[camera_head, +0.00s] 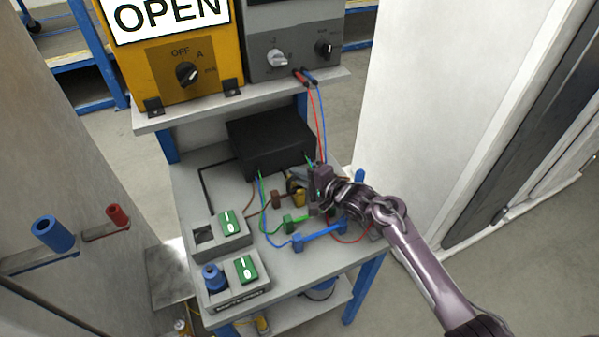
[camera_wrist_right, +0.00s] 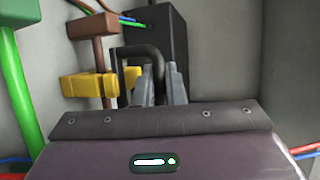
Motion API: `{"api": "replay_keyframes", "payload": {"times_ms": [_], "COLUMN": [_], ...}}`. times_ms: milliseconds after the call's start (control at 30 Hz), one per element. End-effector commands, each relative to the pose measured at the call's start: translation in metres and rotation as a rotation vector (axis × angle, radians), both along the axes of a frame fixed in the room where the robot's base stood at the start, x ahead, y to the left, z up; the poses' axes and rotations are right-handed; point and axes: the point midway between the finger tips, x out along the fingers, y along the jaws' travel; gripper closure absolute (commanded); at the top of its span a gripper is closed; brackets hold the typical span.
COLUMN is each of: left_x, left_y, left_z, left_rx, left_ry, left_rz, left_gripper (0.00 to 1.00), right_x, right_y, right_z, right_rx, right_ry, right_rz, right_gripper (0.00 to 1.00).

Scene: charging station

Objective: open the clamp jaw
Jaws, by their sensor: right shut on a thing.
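A yellow clamp (camera_head: 297,186) is on the grey bench beside the black box, partly hidden by my right gripper. It also shows in the right wrist view (camera_wrist_right: 88,86), with a black bent handle (camera_wrist_right: 138,50) beside it. My right gripper (camera_head: 315,196) reaches in from the right. Its grey fingers (camera_wrist_right: 161,84) are closed around the end of the black handle. The contact is partly hidden behind the gripper body. I cannot tell how far the clamp jaw is open. My left gripper is in neither view.
A black box (camera_head: 270,143) stands behind the clamp. Brown (camera_head: 277,200), green (camera_head: 294,225) and blue (camera_head: 320,237) cable connectors lie nearby with loose wires. Two grey switch boxes (camera_head: 232,250) are at the front left. A shelf with an orange "OPEN" unit (camera_head: 175,60) hangs above.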

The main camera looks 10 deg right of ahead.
Motion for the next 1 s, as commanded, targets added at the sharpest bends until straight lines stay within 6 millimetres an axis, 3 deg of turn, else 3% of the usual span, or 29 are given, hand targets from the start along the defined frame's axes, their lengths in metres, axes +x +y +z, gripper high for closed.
{"api": "replay_keyframes", "payload": {"times_ms": [33, 100, 400, 633, 1000], "left_x": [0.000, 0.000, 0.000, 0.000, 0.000], "left_y": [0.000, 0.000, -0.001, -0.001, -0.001], "left_z": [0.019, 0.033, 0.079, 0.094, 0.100], "left_rx": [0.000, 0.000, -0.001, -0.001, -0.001], "left_ry": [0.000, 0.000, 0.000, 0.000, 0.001], "left_rz": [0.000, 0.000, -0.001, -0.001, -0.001], "left_gripper": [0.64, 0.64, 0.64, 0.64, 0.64], "right_x": [0.002, 0.005, 0.018, 0.027, 0.032], "right_y": [0.001, 0.002, 0.007, 0.009, 0.011], "right_z": [0.012, 0.015, 0.022, 0.021, 0.020], "right_rx": [-0.007, -0.023, -0.091, -0.134, -0.164], "right_ry": [0.030, 0.075, 0.287, 0.416, 0.503], "right_rz": [-0.002, -0.002, 0.000, 0.001, 0.000], "right_gripper": [1.00, 1.00, 1.00, 1.00, 1.00]}}
